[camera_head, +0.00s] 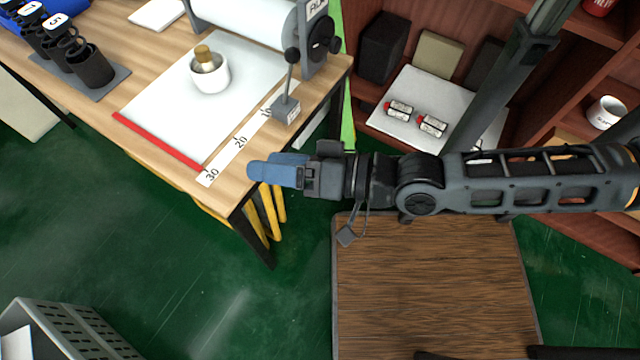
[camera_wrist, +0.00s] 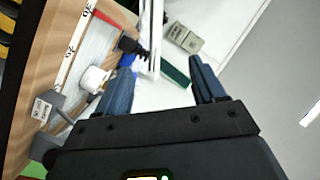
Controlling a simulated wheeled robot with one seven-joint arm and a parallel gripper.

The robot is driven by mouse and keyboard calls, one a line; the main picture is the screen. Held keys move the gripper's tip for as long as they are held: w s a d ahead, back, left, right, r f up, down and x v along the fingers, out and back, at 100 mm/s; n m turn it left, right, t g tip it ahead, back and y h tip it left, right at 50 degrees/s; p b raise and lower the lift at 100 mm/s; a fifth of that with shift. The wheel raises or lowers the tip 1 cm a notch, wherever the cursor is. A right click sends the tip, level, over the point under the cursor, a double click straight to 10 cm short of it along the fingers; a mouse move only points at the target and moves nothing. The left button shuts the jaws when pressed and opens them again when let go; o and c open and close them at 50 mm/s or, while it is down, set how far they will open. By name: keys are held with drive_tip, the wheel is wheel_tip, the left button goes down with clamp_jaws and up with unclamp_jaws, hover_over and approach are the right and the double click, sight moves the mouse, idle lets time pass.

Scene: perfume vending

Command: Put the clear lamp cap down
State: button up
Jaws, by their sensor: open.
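My gripper (camera_head: 265,170) has blue fingers and hangs just off the near right corner of the wooden table (camera_head: 318,95). In the wrist view my gripper (camera_wrist: 160,82) has its fingers spread apart, with nothing visible between them. A small white lamp-like pot (camera_head: 210,76) with a brass top stands upright on the white sheet of the table. The pot also shows in the wrist view (camera_wrist: 95,80), left of the fingers and apart from them. I cannot make out the clear lamp cap in either view.
A paper roll (camera_head: 243,18) lies at the table's back. A grey block with a handle (camera_head: 287,108) stands near the right edge. Black numbered holders (camera_head: 90,66) stand at left. Red-brown shelves (camera_head: 352,60) are at right, a wooden-topped surface (camera_head: 430,280) below my arm.

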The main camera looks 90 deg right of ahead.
drive_tip(key=s+a+r+n+g+y, duration=0.1)
drive_tip(key=s+a+r+n+y, duration=0.2)
drive_tip(key=n, duration=0.8)
drive_tip(key=s+a+r, duration=0.2)
drive_tip(key=s+a, duration=0.1)
drive_tip(key=shift+s+a+n, duration=0.2)
drive_tip(key=shift+a+n, duration=0.2)
drive_tip(key=shift+r, duration=0.1)
